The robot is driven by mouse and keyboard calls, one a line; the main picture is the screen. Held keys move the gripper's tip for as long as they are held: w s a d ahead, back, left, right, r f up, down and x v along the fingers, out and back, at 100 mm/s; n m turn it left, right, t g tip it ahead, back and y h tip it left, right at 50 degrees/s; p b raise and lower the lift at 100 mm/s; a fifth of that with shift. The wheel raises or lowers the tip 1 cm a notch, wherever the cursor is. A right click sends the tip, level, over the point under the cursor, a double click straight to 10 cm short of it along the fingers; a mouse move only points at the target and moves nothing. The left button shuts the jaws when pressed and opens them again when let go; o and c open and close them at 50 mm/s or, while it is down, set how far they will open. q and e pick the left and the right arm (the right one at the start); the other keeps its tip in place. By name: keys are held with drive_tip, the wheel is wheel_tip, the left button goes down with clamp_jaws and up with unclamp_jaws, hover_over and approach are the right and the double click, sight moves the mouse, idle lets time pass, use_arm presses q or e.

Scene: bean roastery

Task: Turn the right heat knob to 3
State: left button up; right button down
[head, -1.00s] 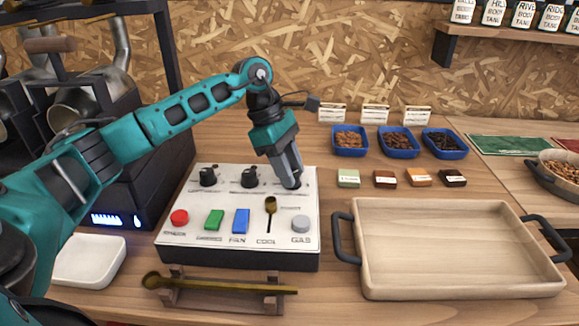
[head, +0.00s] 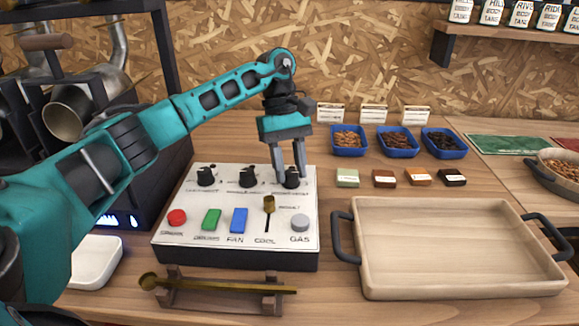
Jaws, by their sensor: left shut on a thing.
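The control panel (head: 215,243) is a white-topped box with a row of three black knobs along its back. The right heat knob (head: 291,182) is the rightmost of them. My left gripper (head: 290,177) points down over it, with its two fingers shut on the knob from either side. The fingers cover part of the knob, and its scale marks are too small to read. The middle knob (head: 248,179) and the left knob (head: 206,176) stand free. My right gripper is not in view.
The panel's front has a red button (head: 177,217), green switch (head: 211,219), blue switch (head: 239,220), brass lever (head: 269,204) and grey button (head: 300,222). A wooden tray (head: 460,292) stands to the right. A brass scoop (head: 215,287) rests on a stand in front.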

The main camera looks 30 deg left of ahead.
use_arm(q)
drive_tip(key=shift+m, duration=0.3)
drive_tip(key=o, duration=1)
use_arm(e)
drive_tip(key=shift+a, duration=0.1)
use_arm(q)
drive_tip(key=p+v, duration=0.3)
drive_tip(key=v, duration=0.9)
drive_tip(key=shift+w+r+p, duration=0.15)
drive_tip(key=shift+r+p, duration=0.2)
drive_tip(key=shift+r, duration=0.05)
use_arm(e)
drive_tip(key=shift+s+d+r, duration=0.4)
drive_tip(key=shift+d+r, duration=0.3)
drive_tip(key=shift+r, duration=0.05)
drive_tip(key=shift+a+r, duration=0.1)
